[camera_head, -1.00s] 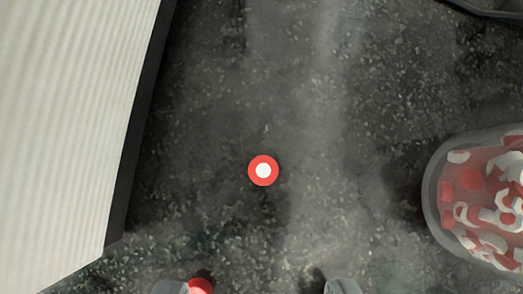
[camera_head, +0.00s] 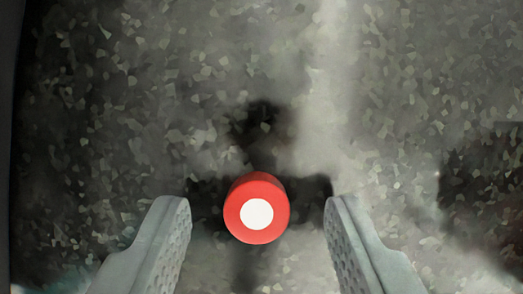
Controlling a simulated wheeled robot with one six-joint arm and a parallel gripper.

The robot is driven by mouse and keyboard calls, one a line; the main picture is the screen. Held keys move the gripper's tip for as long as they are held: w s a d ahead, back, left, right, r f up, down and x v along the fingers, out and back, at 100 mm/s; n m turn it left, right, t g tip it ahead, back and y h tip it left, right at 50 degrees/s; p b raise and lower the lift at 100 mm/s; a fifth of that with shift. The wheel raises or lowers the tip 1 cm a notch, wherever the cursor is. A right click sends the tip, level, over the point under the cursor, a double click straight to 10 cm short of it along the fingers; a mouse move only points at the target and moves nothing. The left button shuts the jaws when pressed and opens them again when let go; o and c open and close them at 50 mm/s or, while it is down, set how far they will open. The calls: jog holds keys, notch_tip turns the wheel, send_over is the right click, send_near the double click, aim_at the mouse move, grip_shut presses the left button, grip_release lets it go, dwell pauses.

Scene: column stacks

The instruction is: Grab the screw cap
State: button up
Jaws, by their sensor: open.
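The screw cap (camera_head: 240,225) is red with a white round centre and stands on the dark speckled surface. My gripper (camera_head: 258,220) is open, with one grey finger on each side of the cap. There is a visible gap between the cap and each finger, so neither finger touches it. The cap sits between the fingertips, a little nearer the left one. How far the fingertips are above the surface is hard to tell.
The dark speckled surface (camera_head: 380,90) is clear around the cap. A dark edge (camera_head: 12,120) runs down the far left of the view. A dark shadowy patch lies at the right.

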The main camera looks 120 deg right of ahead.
jog(key=shift+f, duration=0.15)
grip_shut()
dwell(0.4)
